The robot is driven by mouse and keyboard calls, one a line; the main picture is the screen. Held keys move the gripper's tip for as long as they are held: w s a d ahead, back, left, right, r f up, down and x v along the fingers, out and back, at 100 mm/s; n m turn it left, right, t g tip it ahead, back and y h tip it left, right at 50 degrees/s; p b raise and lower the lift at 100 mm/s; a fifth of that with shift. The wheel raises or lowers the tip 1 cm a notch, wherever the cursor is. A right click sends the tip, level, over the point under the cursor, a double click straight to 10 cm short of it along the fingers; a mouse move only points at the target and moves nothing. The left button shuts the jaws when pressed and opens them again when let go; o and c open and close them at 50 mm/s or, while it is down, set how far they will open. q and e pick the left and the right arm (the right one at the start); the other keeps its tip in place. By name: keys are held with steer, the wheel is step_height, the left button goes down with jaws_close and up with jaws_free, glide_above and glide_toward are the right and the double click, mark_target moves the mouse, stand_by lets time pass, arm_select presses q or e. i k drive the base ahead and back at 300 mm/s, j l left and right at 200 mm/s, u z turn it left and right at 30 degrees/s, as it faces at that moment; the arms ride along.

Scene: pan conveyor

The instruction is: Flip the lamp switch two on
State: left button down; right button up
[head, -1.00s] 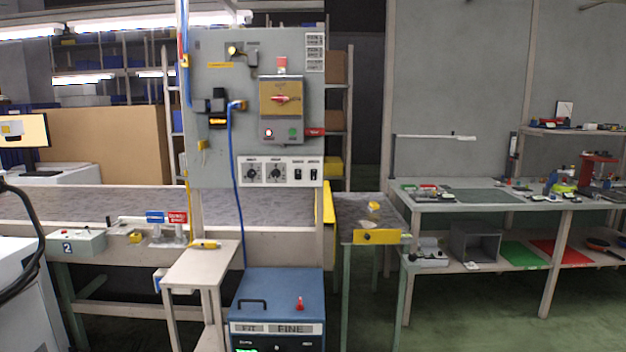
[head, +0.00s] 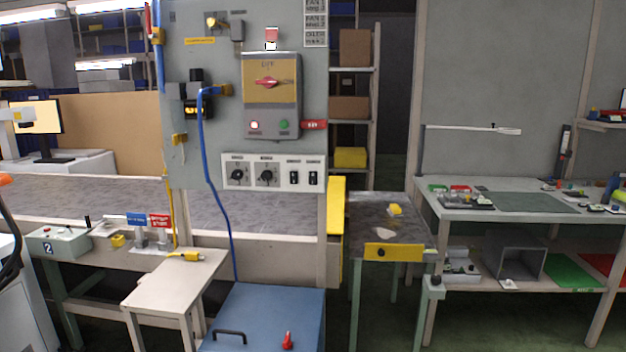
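A white switch strip (head: 272,187) sits low on the grey control board (head: 215,130). It carries two round dark knobs on its left half. On its right half are two small black switches, a left one (head: 294,177) and a right one (head: 314,178). The labels above them are too small to read, so I cannot tell which is lamp switch two. I cannot tell whether either switch is on or off. Neither of my grippers is in view.
A blue cabinet (head: 262,310) with a black handle and red knob stands below the board. A pale small table (head: 172,285) is left of it. A blue cable (head: 212,160) hangs down the board. A conveyor (head: 110,200) runs behind. A workbench (head: 520,232) stands right.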

mark_target(313, 175)
steer(key=i+l+u, duration=0.15)
steer(key=i+l, duration=0.4)
steer(key=i+l+u, duration=0.15)
steer(key=i+l, duration=0.35)
steer(key=i+l+u, duration=0.15)
steer(key=i+l, duration=0.35)
steer(key=l, duration=0.25)
